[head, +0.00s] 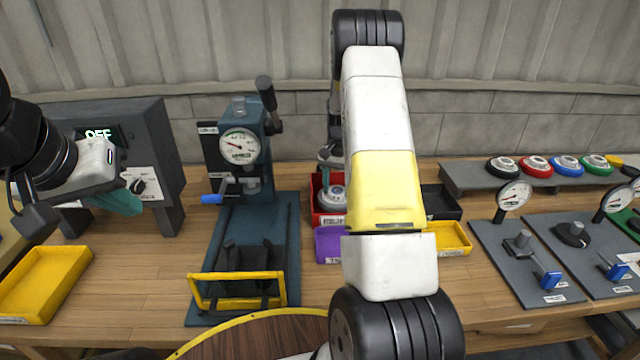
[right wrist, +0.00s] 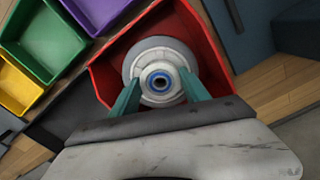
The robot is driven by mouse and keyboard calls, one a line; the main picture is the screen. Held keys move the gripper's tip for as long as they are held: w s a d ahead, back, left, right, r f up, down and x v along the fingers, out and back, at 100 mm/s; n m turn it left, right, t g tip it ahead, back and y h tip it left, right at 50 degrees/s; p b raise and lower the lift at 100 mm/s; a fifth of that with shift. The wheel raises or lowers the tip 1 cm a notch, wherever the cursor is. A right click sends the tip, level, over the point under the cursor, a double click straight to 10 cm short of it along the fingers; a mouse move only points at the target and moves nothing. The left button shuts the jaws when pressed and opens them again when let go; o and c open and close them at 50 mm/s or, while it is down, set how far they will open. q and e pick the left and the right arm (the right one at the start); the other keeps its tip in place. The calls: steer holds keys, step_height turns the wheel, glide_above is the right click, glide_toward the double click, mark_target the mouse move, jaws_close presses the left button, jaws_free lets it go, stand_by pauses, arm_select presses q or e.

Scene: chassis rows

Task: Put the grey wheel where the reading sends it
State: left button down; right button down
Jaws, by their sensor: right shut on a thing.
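The grey wheel (right wrist: 160,72) has a pale hub and a blue centre. It is between the teal fingers of my right gripper (right wrist: 160,92), which is shut on it. The wheel is within the outline of the red bin (right wrist: 103,72); I cannot tell whether it touches the floor. In the head view the wheel (head: 331,197) shows at the red bin (head: 318,207), partly hidden by my right arm. A dial gauge (head: 239,146) is on the blue-green press; its needle points up-left, its numbers are too small to read. My left gripper (head: 122,201) is at the left, its jaw gap unclear.
Purple (head: 329,245), yellow (head: 452,238) and black (head: 440,202) bins stand by the red one; a green bin (right wrist: 45,35) shows in the wrist view. A control box (head: 98,134) reads OFF. A yellow tray (head: 78,276) is left. Gauge fixtures (head: 525,262) and several coloured wheels (head: 535,166) are right.

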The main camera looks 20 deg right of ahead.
steer(key=shift+f, duration=1.35)
steer(key=shift+f, duration=0.1)
steer(key=c, duration=0.5)
jaws_free()
